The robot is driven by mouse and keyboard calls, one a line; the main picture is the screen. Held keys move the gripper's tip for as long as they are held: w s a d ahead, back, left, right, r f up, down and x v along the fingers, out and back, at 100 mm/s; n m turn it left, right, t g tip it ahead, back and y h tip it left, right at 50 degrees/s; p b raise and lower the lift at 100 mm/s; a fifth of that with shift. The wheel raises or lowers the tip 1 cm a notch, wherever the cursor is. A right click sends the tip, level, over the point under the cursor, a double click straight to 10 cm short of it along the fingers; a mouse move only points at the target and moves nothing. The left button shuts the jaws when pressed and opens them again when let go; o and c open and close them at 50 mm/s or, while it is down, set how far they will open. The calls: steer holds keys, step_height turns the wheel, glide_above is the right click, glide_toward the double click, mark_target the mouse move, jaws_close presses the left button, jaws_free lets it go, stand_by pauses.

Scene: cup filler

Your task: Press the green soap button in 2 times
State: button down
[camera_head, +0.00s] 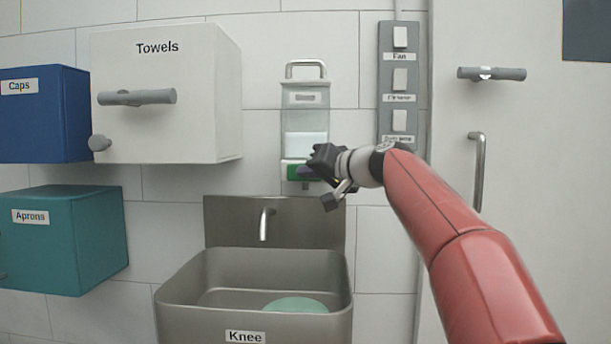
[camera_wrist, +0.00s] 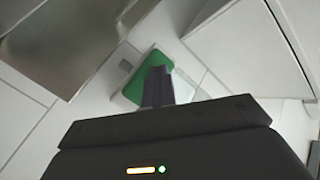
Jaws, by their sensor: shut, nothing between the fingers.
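The green soap button (camera_head: 293,172) is at the bottom of a clear wall dispenser (camera_head: 305,118) with white soap inside, above the sink. In the wrist view the green button (camera_wrist: 152,66) lies just beyond my fingertips, which cover part of it. My gripper (camera_head: 303,172) is shut and empty, its fingers pointing at the button from the right in the head view. The fingers also show in the wrist view (camera_wrist: 158,76). I cannot tell whether the tips touch the button.
A steel sink (camera_head: 180,296) with a faucet (camera_head: 264,224) is below. A white Towels box (camera_head: 165,95) with a protruding handle is left of the dispenser. A switch panel (camera_head: 384,60) is to the right. Blue (camera_head: 75,115) and teal (camera_head: 70,240) boxes are at far left.

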mark_target(310, 180)
steer(key=shift+w+d+f, duration=0.4)
steer(key=shift+d+f, duration=0.05)
steer(key=shift+f, duration=0.05)
steer(key=shift+s+f+h+b, duration=0.3)
steer(key=shift+s+b, duration=0.25)
steer(key=shift+b, duration=0.25)
steer(key=shift+s+b, duration=0.3)
steer(key=shift+s, duration=0.05)
steer(key=s, duration=0.1)
steer(key=s+b, duration=0.1)
steer(key=s, duration=0.2)
steer(key=shift+a+r+b, duration=0.35)
steer(key=shift+r, duration=0.05)
